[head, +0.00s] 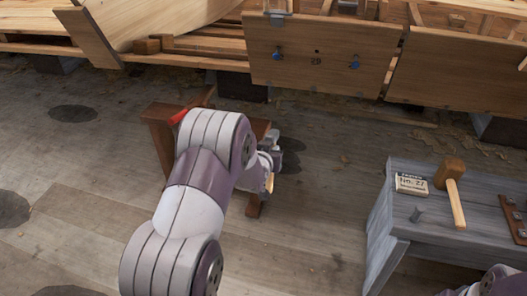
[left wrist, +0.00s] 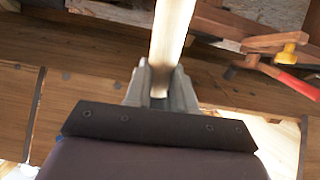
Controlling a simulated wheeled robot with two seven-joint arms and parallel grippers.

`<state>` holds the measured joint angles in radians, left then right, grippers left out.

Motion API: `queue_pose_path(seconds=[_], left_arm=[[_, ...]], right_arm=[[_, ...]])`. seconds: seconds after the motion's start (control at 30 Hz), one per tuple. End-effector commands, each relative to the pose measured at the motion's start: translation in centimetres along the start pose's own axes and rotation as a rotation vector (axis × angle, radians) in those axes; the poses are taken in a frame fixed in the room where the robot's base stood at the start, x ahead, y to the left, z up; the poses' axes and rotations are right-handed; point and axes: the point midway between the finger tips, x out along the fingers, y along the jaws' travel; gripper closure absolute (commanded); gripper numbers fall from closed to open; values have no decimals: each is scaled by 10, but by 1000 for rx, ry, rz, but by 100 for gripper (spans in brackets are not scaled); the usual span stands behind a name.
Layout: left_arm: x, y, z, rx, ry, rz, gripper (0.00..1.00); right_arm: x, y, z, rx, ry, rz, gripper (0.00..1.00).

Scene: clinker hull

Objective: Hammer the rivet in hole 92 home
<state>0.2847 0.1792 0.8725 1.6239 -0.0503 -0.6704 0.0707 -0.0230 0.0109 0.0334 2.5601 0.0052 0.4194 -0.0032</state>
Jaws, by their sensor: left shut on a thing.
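The hull plank (head: 330,75) at the top of the head view has a blue rivet (head: 277,54) at its left and another blue rivet (head: 354,62) at its right. A small dark hole (head: 317,51) lies between them, above a mark too small to read surely. My left gripper (head: 268,168) is low in front of the hull, partly hidden by my own arm. In the left wrist view it is shut on a pale wooden handle (left wrist: 173,35); the far end is out of frame. My right gripper's fingers do not show.
A brown wooden stand (head: 161,125) is behind my left arm, with a red thing (head: 178,116) on it. A grey bench (head: 400,235) at right bears a wooden mallet (head: 451,172), a labelled card (head: 411,184) and a brown strip (head: 514,215). Open floor lies between.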

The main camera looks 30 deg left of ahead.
Motion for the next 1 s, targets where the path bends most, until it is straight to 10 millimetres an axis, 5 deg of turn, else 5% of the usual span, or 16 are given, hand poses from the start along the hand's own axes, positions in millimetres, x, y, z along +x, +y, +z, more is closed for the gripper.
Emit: queue_pose_path(seconds=[0.03,0.1,0.3,0.53,1.0], left_arm=[[6,-8,-1,-6,104,-10,100],[-5,-14,-30,-9,268,-19,100],[-50,-13,-98,-4,620,-8,100],[-54,-12,-114,-1,786,3,100],[-31,-11,-136,-1,789,4,100]], right_arm=[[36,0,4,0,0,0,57],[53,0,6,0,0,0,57],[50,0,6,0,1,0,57],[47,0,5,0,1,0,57],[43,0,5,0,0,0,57]])
